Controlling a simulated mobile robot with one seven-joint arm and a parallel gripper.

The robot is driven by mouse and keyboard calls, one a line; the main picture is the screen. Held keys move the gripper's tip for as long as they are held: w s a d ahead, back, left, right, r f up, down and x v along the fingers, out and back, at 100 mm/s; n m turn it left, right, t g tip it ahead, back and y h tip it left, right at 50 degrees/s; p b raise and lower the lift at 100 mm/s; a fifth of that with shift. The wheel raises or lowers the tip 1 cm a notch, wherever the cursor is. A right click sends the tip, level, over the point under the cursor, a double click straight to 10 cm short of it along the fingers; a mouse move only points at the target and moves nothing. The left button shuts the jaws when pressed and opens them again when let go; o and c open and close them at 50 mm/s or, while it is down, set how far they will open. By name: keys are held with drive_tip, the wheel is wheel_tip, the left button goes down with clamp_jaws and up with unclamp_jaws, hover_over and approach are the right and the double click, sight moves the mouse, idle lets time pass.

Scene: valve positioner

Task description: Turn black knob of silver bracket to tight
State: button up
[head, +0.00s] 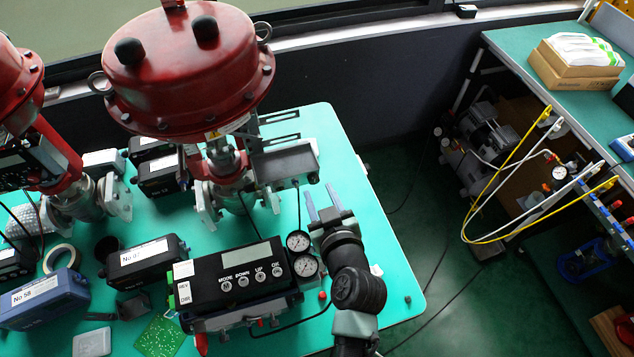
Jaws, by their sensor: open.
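My gripper (321,190) reaches up from the lower middle of the head view. Its two grey fingers are apart with nothing between them, just right of the valve's lower part. A grey metal bracket-like plate (285,164) sticks out to the right from the valve stem, up and left of the fingertips and apart from them in the picture. A small knob on this bracket is too small or hidden to tell. Two large black knobs (129,52) (205,28) sit on the red actuator dome (185,75).
A black positioner (232,275) with two round gauges (298,241) stands left of my wrist. Labelled boxes (145,260) and a green circuit board (160,336) lie further left. The green table's (340,140) right side is mostly clear. Another workbench (510,45) stands at right.

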sight(315, 181)
drive_tip(key=shift+x, duration=1.6)
drive_tip(key=shift+c, duration=0.2)
clamp_jaws()
